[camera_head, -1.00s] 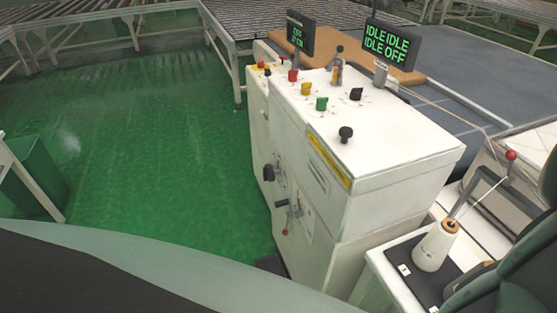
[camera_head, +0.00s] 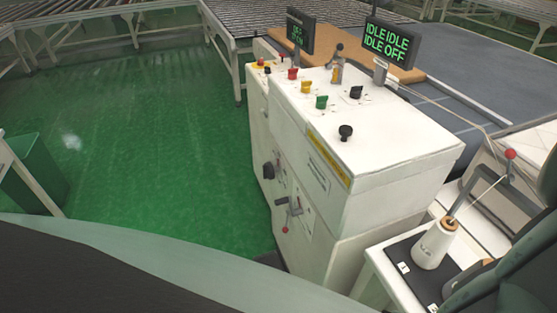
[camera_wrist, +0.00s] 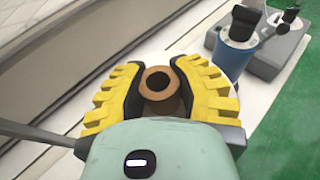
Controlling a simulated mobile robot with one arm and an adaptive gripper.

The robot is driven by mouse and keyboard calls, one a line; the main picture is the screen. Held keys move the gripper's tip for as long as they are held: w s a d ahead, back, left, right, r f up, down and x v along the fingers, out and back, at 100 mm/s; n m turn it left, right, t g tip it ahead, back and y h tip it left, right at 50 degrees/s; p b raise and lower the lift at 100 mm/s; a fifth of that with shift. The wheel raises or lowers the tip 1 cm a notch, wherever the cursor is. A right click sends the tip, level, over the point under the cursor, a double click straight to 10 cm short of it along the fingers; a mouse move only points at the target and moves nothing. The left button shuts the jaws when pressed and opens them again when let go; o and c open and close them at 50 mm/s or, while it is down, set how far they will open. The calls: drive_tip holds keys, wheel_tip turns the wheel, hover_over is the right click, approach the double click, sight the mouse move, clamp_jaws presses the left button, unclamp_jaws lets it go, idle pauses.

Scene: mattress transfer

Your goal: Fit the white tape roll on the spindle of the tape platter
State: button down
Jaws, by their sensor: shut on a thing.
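My gripper (camera_wrist: 160,90), with yellow ribbed fingers and black pads, is shut on a brown hollow tube (camera_wrist: 164,107) in the wrist view. The tube's round open end faces the camera. Its lower part is hidden by the gripper, and I cannot tell whether it belongs to the white tape roll. I cannot make out the tape platter or its spindle. In the head view a white cone-shaped spool (camera_head: 434,246) with a brown top stands on a black pad (camera_head: 403,256) at lower right.
A white control cabinet (camera_head: 385,150) with knobs and displays fills the middle of the head view. A green bin (camera_head: 35,175) stands at left, with open green floor between. In the wrist view a blue cylinder (camera_wrist: 230,60) with a black top stands at upper right.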

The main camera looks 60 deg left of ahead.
drive_tip(key=shift+f+b, duration=5.3)
drive_tip(key=shift+f, duration=0.65)
drive_tip(key=c, duration=1.1)
unclamp_jaws()
drive_tip(key=shift+s+d, duration=0.1)
drive_tip(key=o, duration=0.4)
drive_tip(key=shift+r, duration=0.1)
wheel_tip(320, 180, up, 10)
